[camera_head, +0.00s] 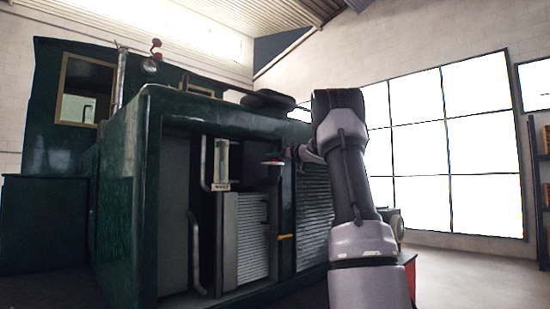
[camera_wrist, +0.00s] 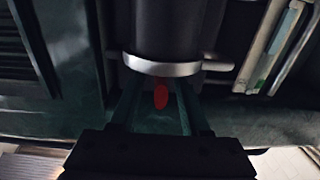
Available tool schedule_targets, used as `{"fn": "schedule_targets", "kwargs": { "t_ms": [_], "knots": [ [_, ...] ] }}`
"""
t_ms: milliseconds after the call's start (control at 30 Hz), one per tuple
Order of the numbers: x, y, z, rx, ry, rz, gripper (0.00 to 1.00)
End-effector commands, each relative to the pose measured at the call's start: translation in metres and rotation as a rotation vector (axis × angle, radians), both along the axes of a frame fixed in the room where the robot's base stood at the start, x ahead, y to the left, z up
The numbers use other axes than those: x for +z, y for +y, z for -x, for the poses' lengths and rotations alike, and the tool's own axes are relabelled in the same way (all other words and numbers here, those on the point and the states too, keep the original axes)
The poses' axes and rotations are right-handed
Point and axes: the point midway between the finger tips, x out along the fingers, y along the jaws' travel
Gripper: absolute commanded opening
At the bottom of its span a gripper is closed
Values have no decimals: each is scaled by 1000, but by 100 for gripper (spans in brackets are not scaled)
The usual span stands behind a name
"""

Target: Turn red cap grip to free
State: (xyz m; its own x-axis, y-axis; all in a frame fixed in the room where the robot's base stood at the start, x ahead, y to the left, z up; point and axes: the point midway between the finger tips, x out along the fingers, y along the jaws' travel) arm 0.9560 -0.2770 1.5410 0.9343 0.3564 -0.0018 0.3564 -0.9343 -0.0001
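The red cap grip (camera_wrist: 161,96) shows in the wrist view as a small upright red piece below a silver ring (camera_wrist: 160,67) on a dark cylinder (camera_wrist: 168,28). My gripper (camera_wrist: 158,100) has its two dark fingers spread on either side of the red grip, with visible gaps. I cannot tell how deep the grip sits between them. In the head view, my gripper (camera_head: 292,154) reaches left into the open side of the green tram (camera_head: 125,190), by a dark cylinder with a little red at its lower part (camera_head: 273,162). The fingertips are hard to make out there.
A framed gauge glass (camera_head: 221,165) and pale pipes (camera_head: 195,250) stand left of the cylinder, with a ribbed panel (camera_head: 252,238) below. A yellow handle (camera_head: 286,237) sits lower right. A louvred panel (camera_head: 313,215) is behind my arm. Open floor lies at the right.

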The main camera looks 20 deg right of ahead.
Motion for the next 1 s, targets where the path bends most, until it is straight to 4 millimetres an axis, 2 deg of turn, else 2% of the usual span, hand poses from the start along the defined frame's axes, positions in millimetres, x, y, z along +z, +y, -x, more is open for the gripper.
{"fn": "schedule_targets", "kwargs": {
  "t_ms": [233,700,833,1000],
  "knots": [
    [1,-4,7,-3,-1,0,46],
    [0,-34,86,-2,-1,0,46],
    [0,-38,97,-1,-1,0,46],
    [0,-39,101,0,0,0,46]
  ]
}}
